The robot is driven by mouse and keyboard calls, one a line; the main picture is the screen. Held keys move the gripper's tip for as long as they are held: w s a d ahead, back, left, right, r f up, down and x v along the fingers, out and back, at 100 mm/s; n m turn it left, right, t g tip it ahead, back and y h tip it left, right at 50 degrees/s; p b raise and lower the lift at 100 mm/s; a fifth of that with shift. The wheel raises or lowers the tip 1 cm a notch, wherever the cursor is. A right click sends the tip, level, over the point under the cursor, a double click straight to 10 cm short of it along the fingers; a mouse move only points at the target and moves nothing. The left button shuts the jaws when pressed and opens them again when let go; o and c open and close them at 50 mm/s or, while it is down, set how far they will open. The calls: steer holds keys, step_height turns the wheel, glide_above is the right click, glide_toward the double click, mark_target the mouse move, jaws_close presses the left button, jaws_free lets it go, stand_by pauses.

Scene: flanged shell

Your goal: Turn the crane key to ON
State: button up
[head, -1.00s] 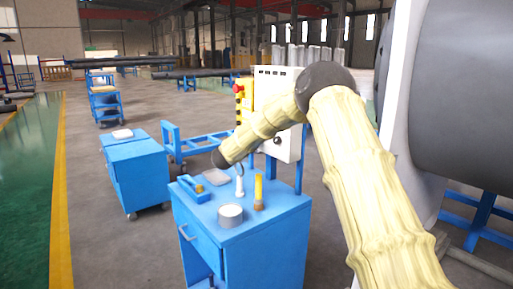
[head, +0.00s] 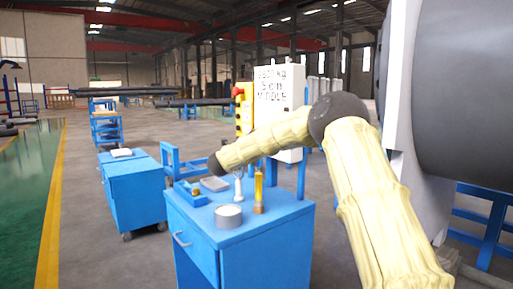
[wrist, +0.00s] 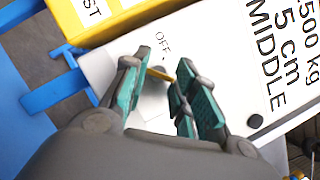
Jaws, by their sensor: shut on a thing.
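The crane key is a small yellow-brown bar (wrist: 187,73) on a white panel (wrist: 157,110) in the wrist view, just below the printed word OFF. My gripper (wrist: 158,80) has teal-padded fingers, one on each side of the key area, and is shut on the key. The key's tip touches or lies close to the right finger; the fingers hide part of it. I see no ON marking. In the head view the white control box (head: 279,90) stands behind the blue cabinet, and my gripper does not show there.
The panel carries large text reading 500 kg, 5 cm, MIDDLE. A yellow button box (head: 243,108) with a red button is beside it. The blue cabinet (head: 245,245) bears a grey tin (head: 228,217), a yellow-handled tool (head: 258,190) and other small items. Another blue cabinet (head: 135,190) stands left.

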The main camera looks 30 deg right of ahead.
steer(key=shift+f+m+h+b, duration=0.1)
steer(key=shift+m+h+b, duration=0.2)
steer(key=shift+m+b, duration=0.35)
steer(key=o, duration=1)
steer(key=shift+o, duration=0.2)
steer(key=shift+a, duration=0.1)
steer(key=v, duration=1.1)
steer(key=shift+a, duration=0.4)
steer(key=shift+s+d+f, duration=0.1)
